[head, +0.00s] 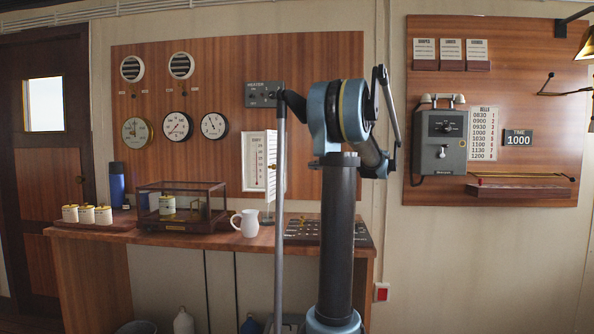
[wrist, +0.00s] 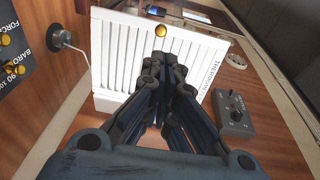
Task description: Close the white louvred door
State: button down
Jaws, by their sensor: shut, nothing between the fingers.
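The white louvred door (head: 271,158) stands open at the right side of a small white wall box (head: 249,178), seen nearly edge-on in the head view. A thermometer scale shows inside the box. In the wrist view the louvred door (wrist: 119,50) fills the upper middle, with a round brass knob (wrist: 161,31) near its edge. My gripper (wrist: 160,62) is shut and empty, its fingertips overlapping the door just below the knob in the picture. I cannot tell whether they touch it. In the head view my gripper cannot be made out.
A grey switch box (head: 263,94) is on the wood panel above the white box; it also shows in the wrist view (wrist: 232,111). Below are a desk with a white jug (head: 246,223), a glass case (head: 180,205) and a button panel (head: 302,229).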

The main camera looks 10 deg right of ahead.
jog(key=x, duration=1.3)
jog(key=shift+a, duration=0.2)
